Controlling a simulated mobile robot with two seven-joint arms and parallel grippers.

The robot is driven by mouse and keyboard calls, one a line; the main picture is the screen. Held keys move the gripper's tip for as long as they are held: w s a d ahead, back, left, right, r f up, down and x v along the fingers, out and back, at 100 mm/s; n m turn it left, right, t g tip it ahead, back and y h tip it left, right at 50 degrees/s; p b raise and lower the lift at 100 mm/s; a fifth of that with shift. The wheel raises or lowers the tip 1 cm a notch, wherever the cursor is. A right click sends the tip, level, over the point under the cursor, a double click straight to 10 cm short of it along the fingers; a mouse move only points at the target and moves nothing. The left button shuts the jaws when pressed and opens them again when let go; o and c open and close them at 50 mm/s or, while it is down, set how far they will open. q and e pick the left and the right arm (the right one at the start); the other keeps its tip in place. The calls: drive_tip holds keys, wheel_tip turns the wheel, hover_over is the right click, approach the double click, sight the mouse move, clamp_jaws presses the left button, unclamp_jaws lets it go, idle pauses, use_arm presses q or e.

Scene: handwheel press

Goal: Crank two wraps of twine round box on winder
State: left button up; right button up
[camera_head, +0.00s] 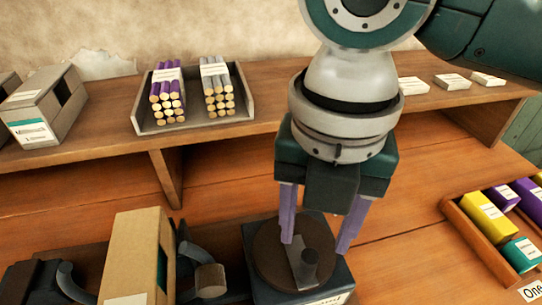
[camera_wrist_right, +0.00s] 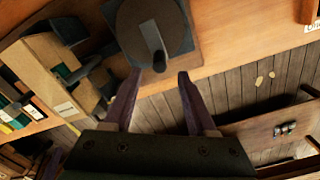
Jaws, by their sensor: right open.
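The tan box (camera_head: 135,258) stands upright at the lower left, held between dark arms of the winder (camera_head: 75,283). It also shows in the wrist view (camera_wrist_right: 45,62). To its right is a dark block with a round brown disc (camera_head: 275,262), a metal crank arm and a dark crank knob (camera_head: 310,257). My right gripper (camera_head: 315,245) points down over the disc, open, with its purple fingers apart. In the wrist view the knob (camera_wrist_right: 159,62) sits just beyond the gap between the fingertips (camera_wrist_right: 158,75); I cannot tell whether they touch it. I cannot make out any twine. My left gripper is out of view.
A shelf behind holds a tray (camera_head: 245,125) of purple and grey bundles, a grey carton (camera_head: 42,105) and small labelled packets (camera_head: 452,82). A wooden crate (camera_head: 465,230) of yellow, purple and teal boxes stands at right. Bare bench lies between disc and crate.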

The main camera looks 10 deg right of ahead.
sight(310, 255)
wheel_tip(310, 255, down, 8)
drive_tip(key=shift+r+b, duration=0.2)
drive_tip(key=shift+b, duration=0.15)
clamp_jaws()
idle(0.5)
